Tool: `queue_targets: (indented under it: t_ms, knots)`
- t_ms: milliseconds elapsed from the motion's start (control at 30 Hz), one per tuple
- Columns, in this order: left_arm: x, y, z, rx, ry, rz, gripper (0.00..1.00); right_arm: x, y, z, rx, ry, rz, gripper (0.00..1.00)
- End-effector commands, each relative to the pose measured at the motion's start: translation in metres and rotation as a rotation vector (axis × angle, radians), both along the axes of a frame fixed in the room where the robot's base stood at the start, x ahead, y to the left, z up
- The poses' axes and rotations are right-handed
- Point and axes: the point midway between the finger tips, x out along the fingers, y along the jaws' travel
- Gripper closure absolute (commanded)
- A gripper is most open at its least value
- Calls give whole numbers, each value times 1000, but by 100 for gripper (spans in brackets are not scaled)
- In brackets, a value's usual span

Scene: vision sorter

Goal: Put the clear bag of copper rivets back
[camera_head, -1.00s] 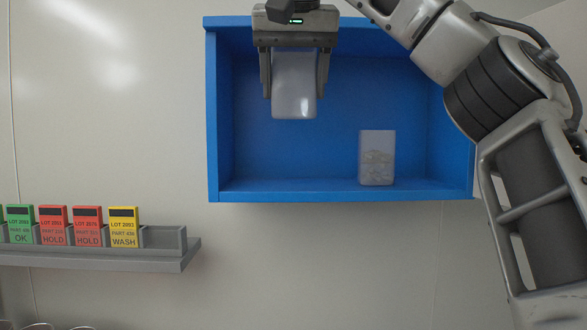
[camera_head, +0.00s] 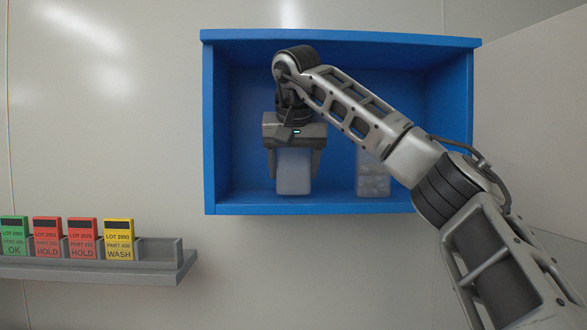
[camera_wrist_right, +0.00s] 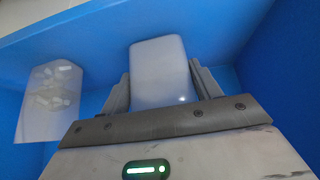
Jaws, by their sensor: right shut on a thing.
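My right gripper (camera_head: 294,174) is shut on a pale, cloudy bag (camera_head: 294,184) inside the blue box shelf (camera_head: 342,208). The bag hangs upright between the fingers, its lower edge close to the shelf floor; I cannot tell whether it touches. In the right wrist view the bag (camera_wrist_right: 160,75) looks plain and milky between the fingers, and no copper rivets can be made out in it. A second clear bag (camera_head: 374,184) with pale pieces stands on the shelf floor to the right; it also shows in the wrist view (camera_wrist_right: 50,100). My left gripper is out of view.
My right forearm crosses the front of the shelf and partly covers the second bag. A grey rack (camera_head: 100,268) at the lower left holds several green, red and yellow lot cards, with an empty slot at its right end. The shelf's left part is clear.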

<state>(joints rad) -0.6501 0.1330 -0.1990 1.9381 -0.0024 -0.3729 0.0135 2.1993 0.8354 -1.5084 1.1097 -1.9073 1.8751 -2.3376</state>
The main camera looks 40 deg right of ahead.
Motion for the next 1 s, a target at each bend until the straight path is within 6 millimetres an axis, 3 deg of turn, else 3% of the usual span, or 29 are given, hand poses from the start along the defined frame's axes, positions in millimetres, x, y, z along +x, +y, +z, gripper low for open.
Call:
queue_targets:
  t_ms: [400, 433, 500, 833, 1000]
  knots:
    - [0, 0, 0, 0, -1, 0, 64, 0, 0, -8, 1, 1, 0, 69]
    - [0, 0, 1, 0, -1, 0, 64, 0, 1, -7, 1, -1, 1, 29]
    - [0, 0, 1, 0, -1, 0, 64, 0, 1, -7, 1, -1, 1, 16]
    - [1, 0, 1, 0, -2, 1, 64, -1, 1, -3, 1, -2, 0, 16]
    - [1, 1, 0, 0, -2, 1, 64, -10, 10, 17, 0, -5, 3, 16]
